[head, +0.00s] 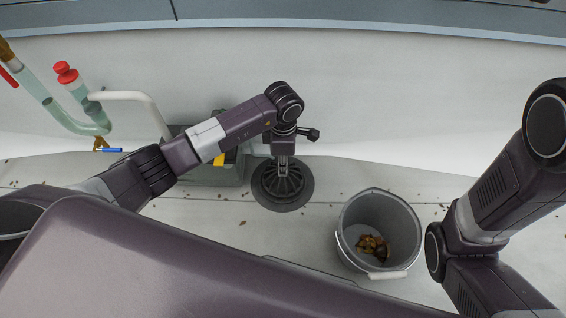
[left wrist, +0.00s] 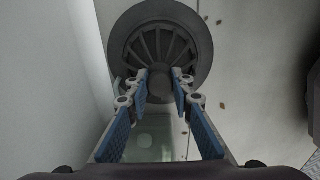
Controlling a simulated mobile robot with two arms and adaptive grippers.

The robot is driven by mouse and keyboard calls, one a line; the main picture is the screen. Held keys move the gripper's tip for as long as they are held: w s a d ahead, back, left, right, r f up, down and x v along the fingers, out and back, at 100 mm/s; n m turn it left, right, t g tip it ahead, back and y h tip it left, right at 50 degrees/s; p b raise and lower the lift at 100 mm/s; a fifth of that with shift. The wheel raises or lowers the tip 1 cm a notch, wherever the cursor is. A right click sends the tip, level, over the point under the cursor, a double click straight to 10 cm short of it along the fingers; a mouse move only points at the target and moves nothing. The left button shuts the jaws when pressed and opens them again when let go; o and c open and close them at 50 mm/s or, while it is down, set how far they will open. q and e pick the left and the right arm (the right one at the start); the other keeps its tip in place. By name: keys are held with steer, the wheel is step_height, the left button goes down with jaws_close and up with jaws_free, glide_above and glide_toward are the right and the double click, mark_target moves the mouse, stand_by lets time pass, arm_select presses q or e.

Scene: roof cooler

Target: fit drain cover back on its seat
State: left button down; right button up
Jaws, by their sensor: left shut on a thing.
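The dark ribbed drain cover (head: 271,184) is over the round dark seat ring (head: 283,207) on the pale roof, roughly centred within it. The cover also shows in the left wrist view (left wrist: 150,46), inside the wide ring (left wrist: 203,45). My left gripper (head: 283,165) points down at the cover, shut on its central knob (left wrist: 183,84) between the blue-padded fingers (left wrist: 165,92). Whether the cover's rim rests fully on the seat I cannot tell. My right arm is at the right of the head view; its gripper is out of view.
A grey bucket (head: 350,215) with brown debris stands right of the drain. A grey-green box (head: 232,172) is close left of it. Pipes with red-capped fittings (head: 67,72) are at the upper left. A pale wall rises behind. Small leaf bits dot the roof.

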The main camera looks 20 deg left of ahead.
arm_select(q)
steer(key=shift+f+b, duration=0.45)
steer(key=shift+f, duration=0.3)
stand_by(0.5)
steer(key=c, duration=1.1)
jaws_free()
steer(key=shift+c, duration=0.2)
